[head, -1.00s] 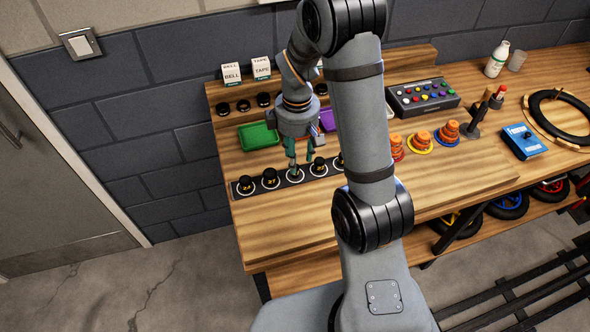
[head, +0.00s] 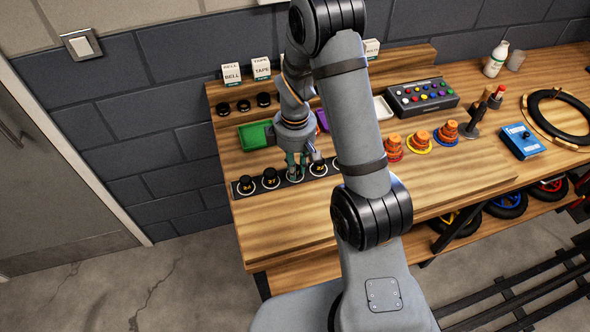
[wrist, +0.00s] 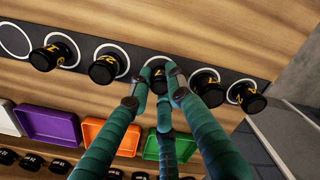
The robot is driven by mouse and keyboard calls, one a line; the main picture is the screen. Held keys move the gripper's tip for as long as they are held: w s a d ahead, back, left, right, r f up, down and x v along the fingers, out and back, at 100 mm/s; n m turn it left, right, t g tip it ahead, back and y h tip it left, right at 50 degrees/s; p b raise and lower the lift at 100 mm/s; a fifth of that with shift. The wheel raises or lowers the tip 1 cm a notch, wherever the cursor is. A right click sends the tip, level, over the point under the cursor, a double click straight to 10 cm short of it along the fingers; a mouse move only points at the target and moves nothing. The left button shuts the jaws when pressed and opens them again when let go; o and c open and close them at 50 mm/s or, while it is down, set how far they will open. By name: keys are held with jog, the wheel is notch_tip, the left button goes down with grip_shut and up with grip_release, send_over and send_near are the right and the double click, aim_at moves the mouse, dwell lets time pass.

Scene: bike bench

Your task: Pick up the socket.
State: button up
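A row of black sockets with yellow numbers stands on a dark strip with white rings (wrist: 75,57). In the head view the two at the left end (head: 246,184) (head: 270,178) are clear of my gripper (head: 297,170). My gripper is low over the socket to their right. In the wrist view this middle socket (wrist: 158,72) shows between my green fingertips (wrist: 156,80), partly hidden by them. The fingers are spread around it, and contact cannot be made out. Neighbouring sockets (wrist: 105,68) (wrist: 207,88) stand close on both sides. The strip's far-left ring (wrist: 15,40) is empty.
A green tray (head: 256,136), a purple tray (wrist: 47,125) and an orange tray (wrist: 110,137) lie behind the row. Black caps (head: 243,105) and labelled boxes (head: 232,75) stand farther back. The bench front is clear.

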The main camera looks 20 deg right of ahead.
grip_shut()
